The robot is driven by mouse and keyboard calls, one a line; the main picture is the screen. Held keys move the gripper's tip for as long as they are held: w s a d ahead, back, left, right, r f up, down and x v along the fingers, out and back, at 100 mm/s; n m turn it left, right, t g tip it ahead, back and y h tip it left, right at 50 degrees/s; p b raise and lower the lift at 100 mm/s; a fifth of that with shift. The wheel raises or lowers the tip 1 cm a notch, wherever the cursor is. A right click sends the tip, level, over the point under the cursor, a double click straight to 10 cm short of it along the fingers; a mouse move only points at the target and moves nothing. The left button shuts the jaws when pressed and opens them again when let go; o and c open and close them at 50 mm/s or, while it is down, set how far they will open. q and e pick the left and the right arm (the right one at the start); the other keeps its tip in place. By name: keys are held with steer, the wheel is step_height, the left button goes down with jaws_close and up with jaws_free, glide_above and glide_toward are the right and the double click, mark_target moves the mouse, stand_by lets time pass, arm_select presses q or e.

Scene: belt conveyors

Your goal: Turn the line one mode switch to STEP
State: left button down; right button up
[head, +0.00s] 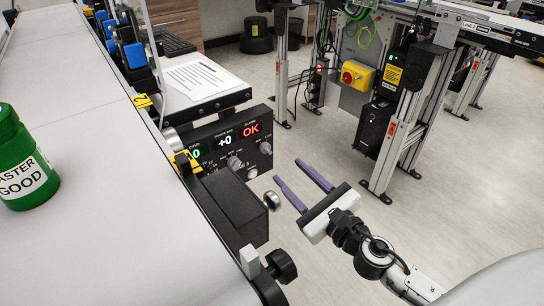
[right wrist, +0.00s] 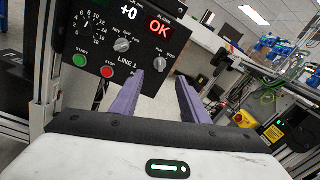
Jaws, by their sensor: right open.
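The black LINE 1 control panel (head: 205,137) stands beside the belt in the head view; it also fills the upper left of the right wrist view (right wrist: 98,22). A grey rotary knob (right wrist: 159,64) below the red OK display appears to be the mode switch; its small lettering and pointer are too small to read surely. It also shows in the head view (head: 265,147). My right gripper (head: 288,171) is open and empty, its purple fingers apart and pointing toward the panel. In the right wrist view the fingertips (right wrist: 160,78) are just below the knob, apparently not touching it. My left gripper is out of view.
Another knob (right wrist: 122,44), a green button (right wrist: 80,60) and a red button (right wrist: 107,72) share the panel. A black box (head: 232,205) and a round metal knob (head: 272,200) project near my right fingers. A green bottle (head: 22,165) stands on the belt.

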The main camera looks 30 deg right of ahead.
mark_target(269, 152)
steer(key=w, duration=0.9)
steer(key=shift+w+a+p, duration=0.15)
steer(key=shift+a+p, duration=0.2)
jaws_close()
